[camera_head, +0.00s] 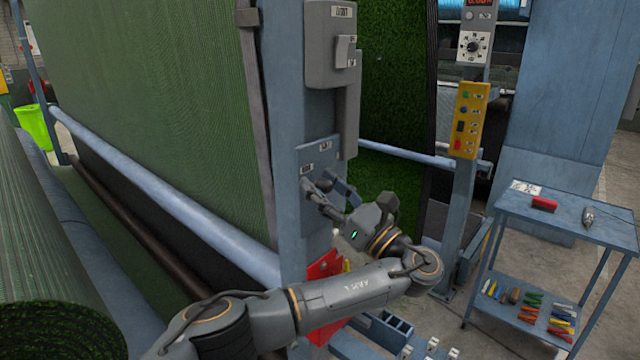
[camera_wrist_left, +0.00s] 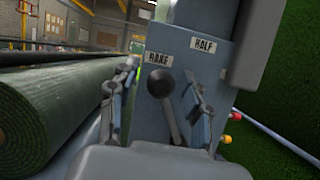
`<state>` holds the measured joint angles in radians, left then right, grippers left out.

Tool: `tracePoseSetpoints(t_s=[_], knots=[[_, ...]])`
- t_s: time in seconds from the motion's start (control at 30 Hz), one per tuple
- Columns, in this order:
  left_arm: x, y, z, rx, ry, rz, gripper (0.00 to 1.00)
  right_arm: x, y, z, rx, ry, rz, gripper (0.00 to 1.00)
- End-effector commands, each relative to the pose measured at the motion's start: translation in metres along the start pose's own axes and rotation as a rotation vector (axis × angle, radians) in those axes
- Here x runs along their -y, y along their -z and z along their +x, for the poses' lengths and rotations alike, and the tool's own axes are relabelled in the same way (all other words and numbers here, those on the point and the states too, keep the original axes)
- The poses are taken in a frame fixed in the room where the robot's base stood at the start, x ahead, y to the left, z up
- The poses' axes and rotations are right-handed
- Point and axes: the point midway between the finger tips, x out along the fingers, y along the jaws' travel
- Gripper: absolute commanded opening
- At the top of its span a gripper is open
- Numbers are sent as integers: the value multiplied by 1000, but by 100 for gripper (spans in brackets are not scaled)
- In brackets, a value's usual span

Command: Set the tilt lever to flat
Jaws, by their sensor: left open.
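The tilt lever (camera_wrist_left: 160,84) is a dark grey handle with a round knob, on a blue-grey plate (camera_wrist_left: 222,58) in the left wrist view. Its knob lies just below a label that seems to read RAKE (camera_wrist_left: 158,58); a HALF label (camera_wrist_left: 203,44) is up to the right. I see no FLAT label. My left gripper (camera_wrist_left: 163,98) is open, with one finger on each side of the lever and not visibly closed on it. In the head view my left gripper (camera_head: 321,184) is at the post's plate (camera_head: 318,152), hiding much of the lever. My right gripper is not in view.
A grey switch box (camera_head: 331,48) is above the plate on the post. A green turf sheet (camera_head: 150,100) hangs at left, beside a turf roll (camera_head: 45,260). A yellow button panel (camera_head: 468,119) and a blue tool cart (camera_head: 565,222) stand at right.

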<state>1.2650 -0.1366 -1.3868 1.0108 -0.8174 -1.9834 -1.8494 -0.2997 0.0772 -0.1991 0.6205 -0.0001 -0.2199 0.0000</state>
Motion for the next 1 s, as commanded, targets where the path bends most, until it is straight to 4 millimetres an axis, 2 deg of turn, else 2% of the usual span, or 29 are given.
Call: tracePoseSetpoints(t_s=[0.03,0.07,0.2,0.3,0.67,1.0], knots=[[0,0,0,0,0,0,49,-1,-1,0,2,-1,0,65],[0,0,0,0,0,0,45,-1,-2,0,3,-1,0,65],[0,0,0,0,0,0,16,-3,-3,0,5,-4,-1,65],[0,0,0,0,0,0,0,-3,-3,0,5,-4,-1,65],[2,-2,2,-1,7,21,0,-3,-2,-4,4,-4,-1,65],[19,-12,7,-2,78,194,0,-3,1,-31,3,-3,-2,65]])
